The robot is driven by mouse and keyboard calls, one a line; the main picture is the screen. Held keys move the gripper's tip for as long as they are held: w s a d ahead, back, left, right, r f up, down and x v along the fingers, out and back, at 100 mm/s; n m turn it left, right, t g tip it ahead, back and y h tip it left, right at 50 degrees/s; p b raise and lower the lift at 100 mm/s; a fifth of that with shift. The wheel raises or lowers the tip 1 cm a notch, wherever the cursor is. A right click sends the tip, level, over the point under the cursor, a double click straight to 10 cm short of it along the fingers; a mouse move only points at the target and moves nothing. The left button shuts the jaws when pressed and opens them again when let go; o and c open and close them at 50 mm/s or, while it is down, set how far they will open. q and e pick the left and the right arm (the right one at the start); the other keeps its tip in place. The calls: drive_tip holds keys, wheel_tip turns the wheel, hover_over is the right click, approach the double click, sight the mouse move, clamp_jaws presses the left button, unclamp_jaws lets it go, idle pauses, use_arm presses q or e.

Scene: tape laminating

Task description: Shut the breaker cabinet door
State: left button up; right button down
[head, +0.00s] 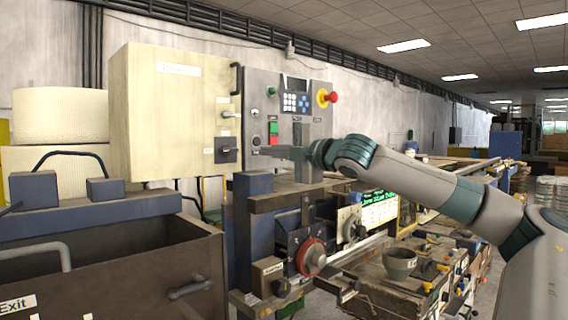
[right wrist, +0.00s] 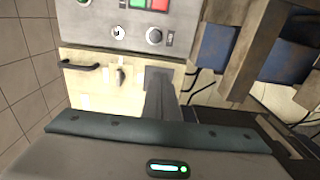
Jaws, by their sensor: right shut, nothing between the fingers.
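The cream breaker cabinet (head: 119,115) stands left of centre in the head view. Its labelled door face (head: 185,105) carries a black handle (head: 235,79), a small latch and a dark square plate (head: 225,150). The door looks flush with the box, though I cannot tell whether it is fully shut. In the right wrist view the cream face (right wrist: 95,85) also shows, with its black handle at left. My right gripper (head: 268,151) is shut and empty. It points left, just right of the dark plate; contact cannot be told. My left gripper is out of view.
A grey control panel (head: 262,90) with a keypad, coloured buttons and a red emergency knob (head: 327,97) stands right beside the cabinet, behind my right gripper. Blue posts and machine parts (head: 254,215) stand below. A dark bin (head: 120,265) fills the lower left.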

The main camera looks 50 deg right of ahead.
drive_tip(key=s, duration=0.1)
drive_tip(key=s+b, duration=0.1)
drive_tip(key=s, duration=0.2)
drive_tip(key=shift+s+a+b, duration=0.15)
drive_tip(key=shift+a+b, duration=0.2)
idle(0.5)
